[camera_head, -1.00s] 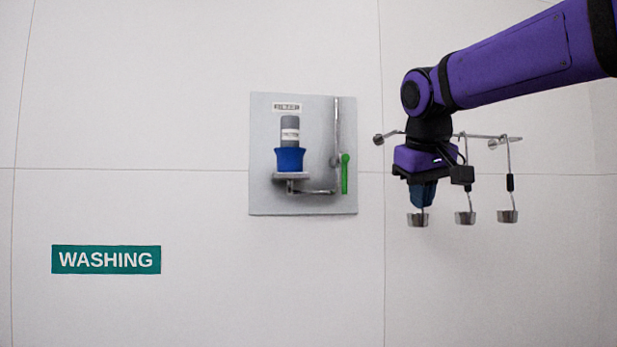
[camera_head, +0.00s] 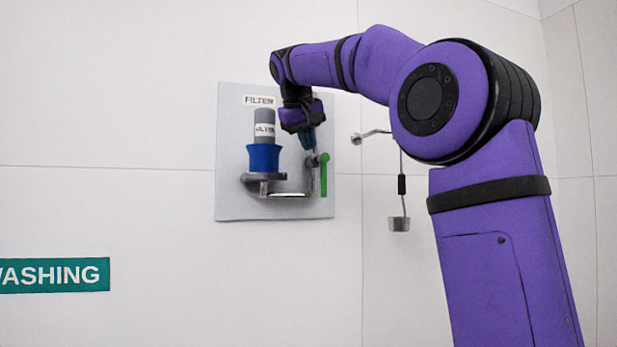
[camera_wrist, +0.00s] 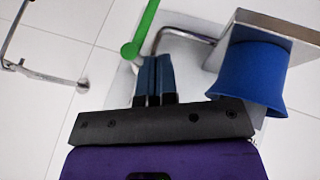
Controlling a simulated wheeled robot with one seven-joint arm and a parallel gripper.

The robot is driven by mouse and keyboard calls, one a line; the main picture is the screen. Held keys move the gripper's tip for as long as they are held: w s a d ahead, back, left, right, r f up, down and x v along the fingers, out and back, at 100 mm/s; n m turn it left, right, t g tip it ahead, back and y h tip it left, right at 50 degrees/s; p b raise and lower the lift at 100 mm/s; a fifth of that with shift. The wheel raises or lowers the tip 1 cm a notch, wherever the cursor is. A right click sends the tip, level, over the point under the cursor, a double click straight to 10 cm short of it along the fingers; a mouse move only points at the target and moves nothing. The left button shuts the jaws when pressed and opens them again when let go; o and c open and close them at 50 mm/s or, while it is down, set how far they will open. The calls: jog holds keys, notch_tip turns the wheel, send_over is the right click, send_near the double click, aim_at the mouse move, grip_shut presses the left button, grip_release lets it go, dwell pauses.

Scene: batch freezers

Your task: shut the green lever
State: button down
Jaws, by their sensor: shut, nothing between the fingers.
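The green lever (camera_head: 324,175) hangs down along the pipe at the right side of the grey filter panel (camera_head: 228,200). It also shows in the wrist view (camera_wrist: 145,28), with its round pivot end near my fingertips. My gripper (camera_head: 309,145) is shut and empty, pointing down just above and beside the lever's pivot end. In the wrist view its blue fingers (camera_wrist: 153,62) are together, close to the pivot end; I cannot tell whether they touch it. My gripper and wrist hide the upper part of the pipe.
A blue cup with a grey filter (camera_head: 263,157) stands on a small shelf left of the lever. A bent pipe (camera_head: 290,195) runs beneath. A WASHING sign (camera_head: 55,275) is at lower left.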

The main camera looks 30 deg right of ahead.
aim_at(325, 182)
jog(key=shift+f, duration=0.15)
jog(key=x, duration=1)
jog(key=shift+s+d+h, duration=0.1)
jog(key=shift+d+h, duration=0.2)
jog(key=shift+h, duration=0.3)
dwell(0.3)
jog(key=h, duration=0.1)
jog(key=d+n+h, duration=0.1)
jog(key=shift+s+d+f+g+h, duration=0.2)
jog(key=shift+f+g+h, duration=0.1)
jog(key=shift+g, duration=0.1)
jog(key=shift+s+d+n+h, duration=0.15)
jog(key=shift+d+n+h, duration=0.2)
jog(key=shift+h, duration=0.4)
jog(key=shift+s+d+n+h, duration=0.1)
jog(key=shift+d+n+h, duration=0.25)
jog(key=shift+h, duration=0.4)
jog(key=shift+d, duration=0.1)
jog(key=shift+r, duration=0.1)
